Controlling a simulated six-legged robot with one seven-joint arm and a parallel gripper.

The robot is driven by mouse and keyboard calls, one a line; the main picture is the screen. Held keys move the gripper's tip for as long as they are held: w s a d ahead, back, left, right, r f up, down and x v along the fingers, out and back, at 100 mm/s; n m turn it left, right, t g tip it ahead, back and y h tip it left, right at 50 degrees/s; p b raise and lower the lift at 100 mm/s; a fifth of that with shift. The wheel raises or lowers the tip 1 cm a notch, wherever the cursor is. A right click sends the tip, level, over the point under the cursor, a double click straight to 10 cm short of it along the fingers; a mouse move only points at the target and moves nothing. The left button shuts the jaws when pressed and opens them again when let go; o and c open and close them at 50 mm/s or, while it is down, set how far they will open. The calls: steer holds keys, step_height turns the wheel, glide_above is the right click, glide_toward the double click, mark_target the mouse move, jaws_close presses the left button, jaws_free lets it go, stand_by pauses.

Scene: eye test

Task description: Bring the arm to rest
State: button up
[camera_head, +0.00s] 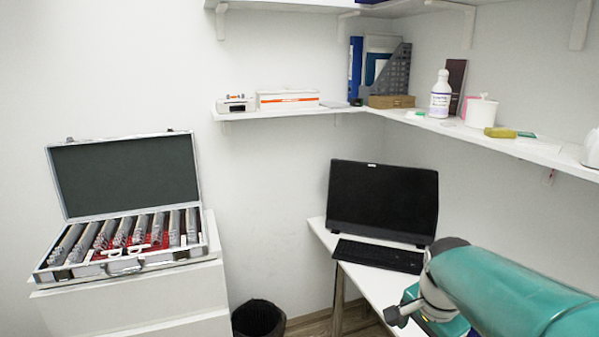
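My gripper is not in view, and I see no part that I can surely name as my arm. Whether the gripper is open or shut, and where it is, does not show.
An open lens case (125,260) sits on a white cabinet (150,298) at left. A dark bin (259,318) stands on the floor. A black monitor (383,203) and keyboard (379,255) are on a desk (378,289). A teal tube-shaped device (510,290) fills the lower right. Shelves (470,133) hang above.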

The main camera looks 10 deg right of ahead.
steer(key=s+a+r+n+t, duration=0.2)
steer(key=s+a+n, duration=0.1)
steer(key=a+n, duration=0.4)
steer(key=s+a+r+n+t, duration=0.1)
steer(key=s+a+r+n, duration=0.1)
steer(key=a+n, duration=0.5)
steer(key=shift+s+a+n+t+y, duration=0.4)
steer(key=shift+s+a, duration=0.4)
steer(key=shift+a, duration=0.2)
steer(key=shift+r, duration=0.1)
